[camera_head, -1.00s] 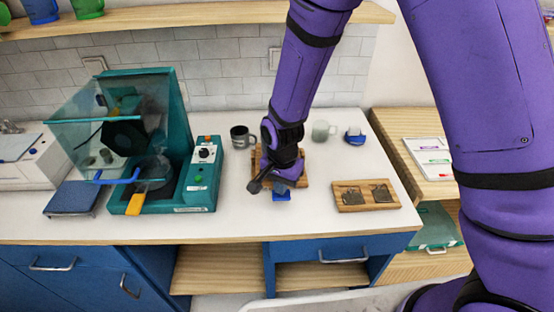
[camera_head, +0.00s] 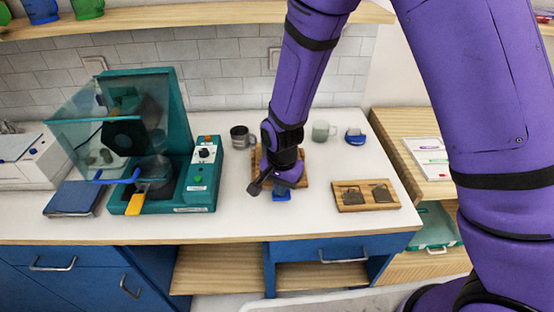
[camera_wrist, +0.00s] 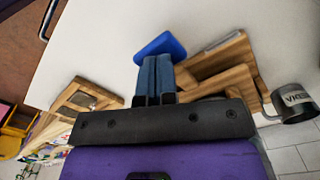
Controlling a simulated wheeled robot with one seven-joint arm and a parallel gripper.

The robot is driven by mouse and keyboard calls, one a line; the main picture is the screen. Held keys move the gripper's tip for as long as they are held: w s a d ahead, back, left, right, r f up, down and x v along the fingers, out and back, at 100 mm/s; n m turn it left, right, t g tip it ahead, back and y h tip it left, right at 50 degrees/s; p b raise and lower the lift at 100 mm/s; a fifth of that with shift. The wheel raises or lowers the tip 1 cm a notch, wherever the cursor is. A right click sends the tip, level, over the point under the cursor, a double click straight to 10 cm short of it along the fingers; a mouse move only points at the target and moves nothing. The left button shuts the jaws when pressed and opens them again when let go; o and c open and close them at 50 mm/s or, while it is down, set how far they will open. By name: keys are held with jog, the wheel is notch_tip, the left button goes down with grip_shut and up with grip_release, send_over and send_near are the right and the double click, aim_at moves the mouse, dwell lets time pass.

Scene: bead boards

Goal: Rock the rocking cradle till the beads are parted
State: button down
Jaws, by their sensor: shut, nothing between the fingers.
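A wooden cradle (camera_wrist: 215,68) sits on the white counter, mostly hidden behind my wrist in the head view, where a wooden edge (camera_head: 303,171) shows. A blue pad (camera_head: 281,197) stands at its near side; in the wrist view the pad (camera_wrist: 160,45) lies just past my fingertips. My gripper (camera_wrist: 155,60) is shut and empty, its blue-grey fingers side by side and overlapping the pad in the picture. I cannot tell whether they touch it. No beads can be made out.
A wooden board with two dark patches (camera_head: 343,205) lies to the right. A dark mug (camera_head: 240,137), a pale mug (camera_head: 321,131) and a small blue item (camera_head: 355,137) stand behind. A teal machine (camera_head: 177,125) stands left. The counter's front strip is clear.

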jog(key=shift+f, duration=1.4)
jog(key=shift+r, duration=2.45)
notch_tip(320, 180, up, 6)
dwell(0.5)
dwell(0.4)
